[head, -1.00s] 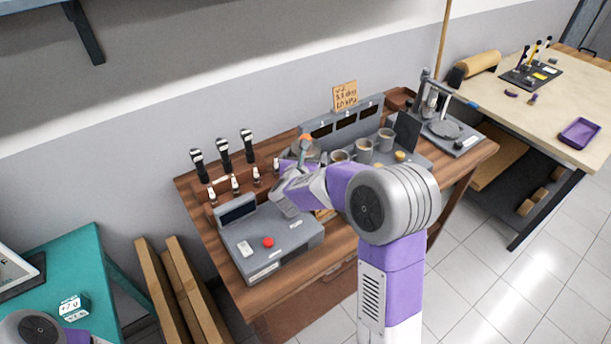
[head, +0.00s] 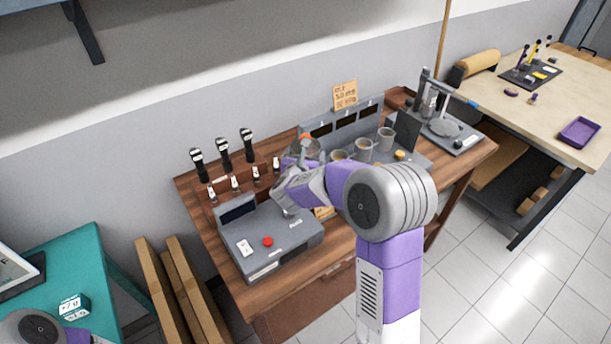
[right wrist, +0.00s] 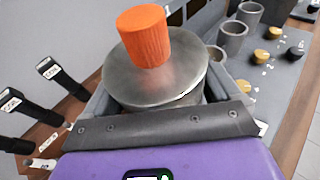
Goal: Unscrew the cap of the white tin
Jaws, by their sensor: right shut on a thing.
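A round tin (right wrist: 160,80) with a dull grey metal top shows in the right wrist view, and an orange cap (right wrist: 145,35) stands on its top, slightly tilted in the picture. In the head view the orange cap (head: 304,136) shows just beyond my right gripper (head: 300,165), at the back of the wooden bench. The gripper's grey jaws lie on both sides of the tin below its top, shut on it. The tin's lower part and the jaw tips are hidden. My left gripper is out of view; only part of the left arm shows at bottom left.
A grey console with a red button (head: 268,241) sits in front on the wooden bench (head: 335,260). Several black-topped tools (head: 223,150) stand in a rack to the left. Grey cups (head: 363,149) and a small press stand (head: 445,130) are to the right.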

